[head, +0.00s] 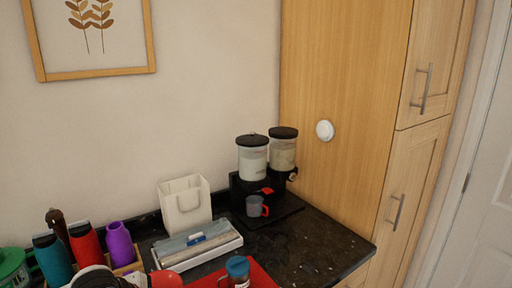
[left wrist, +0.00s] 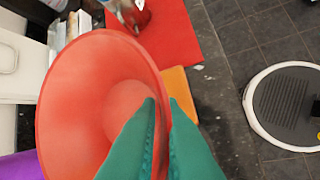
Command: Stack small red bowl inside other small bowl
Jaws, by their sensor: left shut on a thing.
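My left gripper (left wrist: 162,102) has green fingers and is shut on the rim of a small red bowl (left wrist: 85,90). The bowl is tilted, its open inside facing the left wrist camera, and it fills much of that view. In the head view only a bit of the red bowl (head: 167,279) shows at the bottom edge, beside the white and black left arm. I cannot make out another small bowl in either view. My right gripper is not in view.
A red mat (head: 262,275) bears a blue-lidded jar (head: 238,268). A teal bottle (head: 53,262), a red bottle (head: 85,243) and a purple bottle (head: 120,243) stand left. The counter's right front (head: 325,250) is clear.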

